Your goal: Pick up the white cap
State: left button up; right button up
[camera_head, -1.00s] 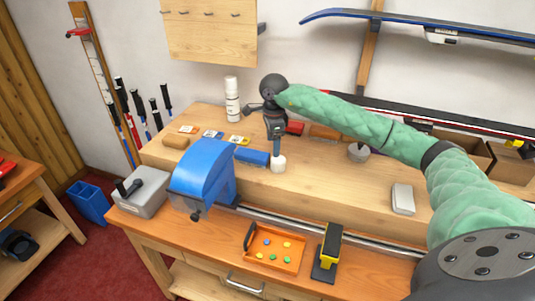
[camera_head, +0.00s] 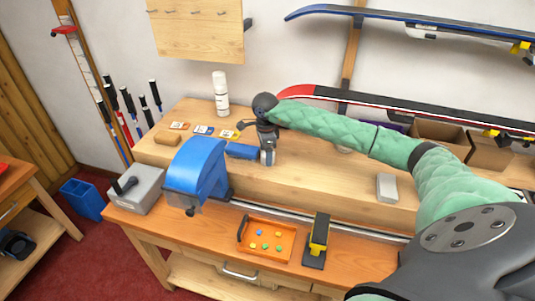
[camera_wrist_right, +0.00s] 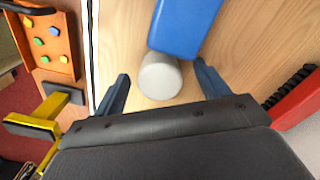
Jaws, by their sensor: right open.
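The white cap (camera_wrist_right: 160,77) is a small pale cylinder on the wooden bench top, close against or beside a blue block (camera_wrist_right: 184,25). My right gripper (camera_wrist_right: 161,73) is open, with one finger on each side of the cap and visible gaps between. In the head view my right gripper (camera_head: 267,158) points down at the raised wooden bench top, right of the blue block (camera_head: 241,151). It hides most of the cap there. My left gripper is not in view.
A white bottle (camera_head: 221,95) stands behind. A blue vise-like tool (camera_head: 195,168) is to the left. An orange tray (camera_head: 291,245) with small coloured pieces and a yellow-black tool (camera_head: 318,235) sit on the lower front. A grey block (camera_head: 387,187) lies to the right. A red item (camera_wrist_right: 298,102) is near the gripper.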

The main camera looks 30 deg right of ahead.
jog(key=shift+s+f, duration=0.1)
jog(key=shift+f, duration=0.05)
jog(key=c, duration=0.7)
